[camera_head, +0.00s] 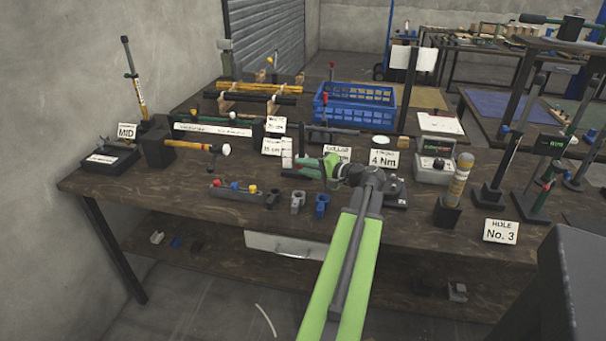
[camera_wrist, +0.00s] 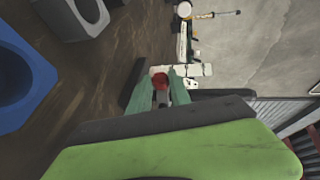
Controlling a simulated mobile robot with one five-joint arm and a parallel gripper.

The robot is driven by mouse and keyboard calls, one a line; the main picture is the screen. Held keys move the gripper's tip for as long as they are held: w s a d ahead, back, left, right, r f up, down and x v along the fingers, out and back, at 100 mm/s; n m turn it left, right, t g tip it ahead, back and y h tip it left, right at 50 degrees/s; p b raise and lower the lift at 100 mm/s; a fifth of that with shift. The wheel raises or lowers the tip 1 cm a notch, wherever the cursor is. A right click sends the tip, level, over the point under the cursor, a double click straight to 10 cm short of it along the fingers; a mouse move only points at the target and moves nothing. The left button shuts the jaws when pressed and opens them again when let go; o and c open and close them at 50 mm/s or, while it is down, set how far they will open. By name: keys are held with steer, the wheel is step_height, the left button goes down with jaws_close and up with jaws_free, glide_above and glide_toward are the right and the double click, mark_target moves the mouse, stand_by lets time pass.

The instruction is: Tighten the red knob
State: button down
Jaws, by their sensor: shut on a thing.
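The red knob (camera_wrist: 160,80) shows in the wrist view between the two green fingertips of my gripper (camera_wrist: 160,88). My gripper is shut on it, and a dark stem-like part shows just below the red. A pale block (camera_wrist: 194,69) lies just beyond the fingertips. In the head view my gripper (camera_head: 303,164) points left, low over the middle of the workbench, beside an upright pale piece (camera_head: 287,155). The held red knob cannot be made out there, and my wrist and arm cover the area around it.
Black, grey and blue clamps (camera_head: 322,204) stand along the bench's front edge (camera_head: 250,226). A blue crate (camera_head: 355,105) is behind my gripper. A "4 Nm" card (camera_head: 384,160) stands right of it.

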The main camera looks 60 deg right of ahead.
steer(key=shift+s+d, duration=0.1)
steer(key=shift+d, duration=0.15)
steer(key=c, duration=1.3)
jaws_free()
steer(key=shift+o, duration=0.6)
steer(key=shift+a, duration=0.1)
steer(key=p+v, duration=0.3)
steer(key=v, duration=1.4)
steer(key=shift+s+a+p, duration=0.1)
steer(key=shift+s+p, duration=0.15)
steer(key=shift+p, duration=0.05)
